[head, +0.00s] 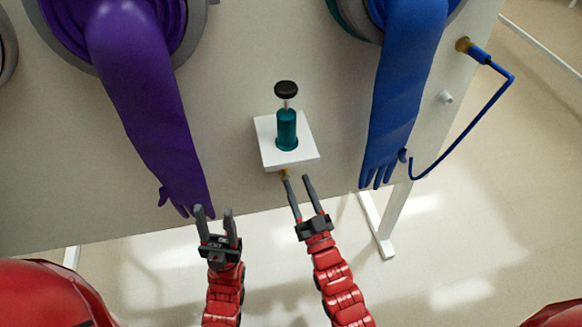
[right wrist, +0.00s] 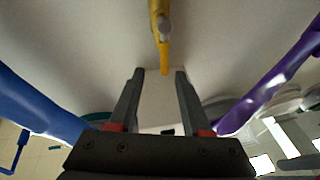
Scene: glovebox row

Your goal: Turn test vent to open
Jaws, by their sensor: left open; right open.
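A small brass-yellow fitting (head: 284,173), which I take to be the test vent, shows at the lower edge of a white block on the glovebox front. In the right wrist view it is a yellow piece with a lever (right wrist: 164,52) and a grey round end. My right gripper (head: 297,180) is open just below the fitting. In the right wrist view the lever's tip lies between the open fingertips (right wrist: 160,73) in the picture; contact cannot be told. My left gripper (head: 214,211) is open and empty, near the purple glove's fingers.
The white block (head: 267,135) carries a teal cylinder (head: 287,130) with a black knob (head: 286,89). A purple glove (head: 140,90) hangs left and a blue glove (head: 404,80) right. A blue hose (head: 480,100) runs from a brass port (head: 463,44) at upper right.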

